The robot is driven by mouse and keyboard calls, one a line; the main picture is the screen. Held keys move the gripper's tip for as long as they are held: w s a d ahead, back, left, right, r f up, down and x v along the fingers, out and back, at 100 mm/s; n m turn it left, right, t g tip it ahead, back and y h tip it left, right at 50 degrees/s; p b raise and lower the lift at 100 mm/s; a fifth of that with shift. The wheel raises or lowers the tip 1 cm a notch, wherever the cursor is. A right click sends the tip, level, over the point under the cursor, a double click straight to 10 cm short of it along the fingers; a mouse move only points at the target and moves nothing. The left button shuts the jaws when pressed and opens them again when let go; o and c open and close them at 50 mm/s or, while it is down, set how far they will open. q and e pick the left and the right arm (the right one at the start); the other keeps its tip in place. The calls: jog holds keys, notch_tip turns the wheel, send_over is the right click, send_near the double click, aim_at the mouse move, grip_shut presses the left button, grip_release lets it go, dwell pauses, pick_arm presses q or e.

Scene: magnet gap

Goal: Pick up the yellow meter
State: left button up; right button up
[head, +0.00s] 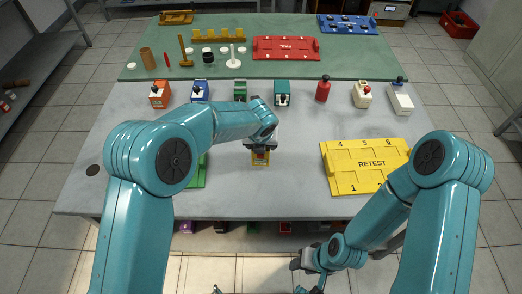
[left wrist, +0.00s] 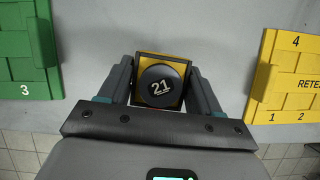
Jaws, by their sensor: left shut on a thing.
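The yellow meter (head: 261,159) is at the middle of the grey table, under my left gripper (head: 261,148). In the left wrist view the yellow meter (left wrist: 142,103) is a square yellow block with a round black face marked 21. My left gripper (left wrist: 160,90) is shut on it, with one finger along each side. I cannot tell whether the meter touches the table. My right gripper (head: 303,262) hangs low in front of the table's front edge, apart from the meter, and its jaws are too small to read.
A yellow RETEST tray (head: 345,158) lies to the right and a green tray (head: 196,182) to the left, partly behind my arm. Several small devices, including a red bottle (head: 323,90), stand in a row behind. A green mat (head: 225,70) with a red tray (head: 286,48) is farther back.

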pick_arm(q)
notch_tip(320, 180, up, 16)
jog(key=shift+f, duration=0.2)
pick_arm(e)
jog(key=shift+r, duration=0.35)
pick_arm(q)
notch_tip(320, 180, down, 20)
jog(key=b, duration=0.9)
jog(key=shift+r+b, duration=0.2)
jog(key=shift+b, duration=0.2)
pick_arm(e)
notch_tip(320, 180, down, 10)
jog(key=shift+f, duration=0.15)
pick_arm(q)
jog(key=shift+f, duration=0.2)
jog(key=shift+s+f, duration=0.1)
pick_arm(e)
jog(key=shift+r, duration=0.2)
pick_arm(q)
jog(key=shift+f, duration=0.1)
pick_arm(e)
grip_shut()
dwell(1.8)
